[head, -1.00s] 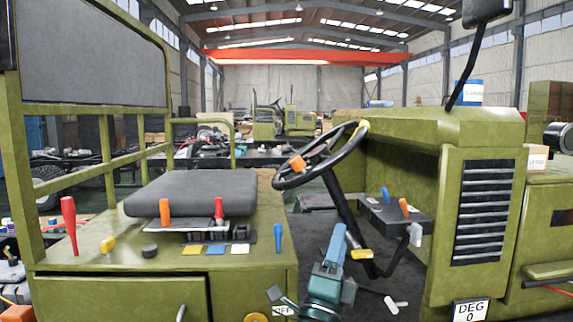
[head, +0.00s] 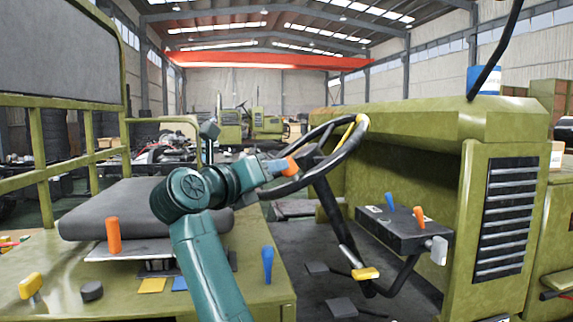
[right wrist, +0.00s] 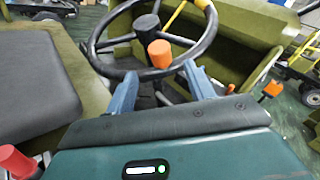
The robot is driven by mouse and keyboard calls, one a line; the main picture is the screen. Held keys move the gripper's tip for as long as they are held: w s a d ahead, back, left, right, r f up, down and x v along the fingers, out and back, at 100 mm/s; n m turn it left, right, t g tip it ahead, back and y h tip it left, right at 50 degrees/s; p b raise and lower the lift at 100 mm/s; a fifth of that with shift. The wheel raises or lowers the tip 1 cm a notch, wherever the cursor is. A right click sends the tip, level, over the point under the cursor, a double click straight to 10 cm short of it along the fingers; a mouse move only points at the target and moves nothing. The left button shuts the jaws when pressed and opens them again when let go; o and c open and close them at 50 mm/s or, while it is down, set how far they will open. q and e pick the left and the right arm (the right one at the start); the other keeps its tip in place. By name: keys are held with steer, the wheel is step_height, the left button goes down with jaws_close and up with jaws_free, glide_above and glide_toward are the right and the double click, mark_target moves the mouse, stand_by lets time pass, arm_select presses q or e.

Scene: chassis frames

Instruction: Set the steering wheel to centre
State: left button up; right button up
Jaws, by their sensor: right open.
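The black steering wheel (head: 283,190) stands tilted on its column, right of the seat. It also shows in the right wrist view (right wrist: 93,45). An orange knob (head: 291,165) sits on the near rim, and a yellow mark (head: 357,132) shows on the rim's far right. My right gripper (head: 274,167) is at the knob. In the right wrist view its blue fingers (right wrist: 160,72) are apart, one on each side of the orange knob (right wrist: 160,53). I cannot tell whether either touches it. My left gripper is not in view.
The grey seat (head: 95,215) lies left of the wheel, with an orange lever (head: 113,235) and a blue lever (head: 267,264) near it. A black console (head: 385,228) with small levers is right of the column. A yellow-tipped stalk (head: 365,273) sticks out below the wheel.

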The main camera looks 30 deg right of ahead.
mark_target(292, 165)
steer(key=p+x, duration=0.1)
steer(key=x, duration=0.9)
steer(key=shift+w+d+p, duration=0.1)
steer(key=shift+d+p, duration=0.15)
steer(key=shift+p, duration=0.1)
jaws_close()
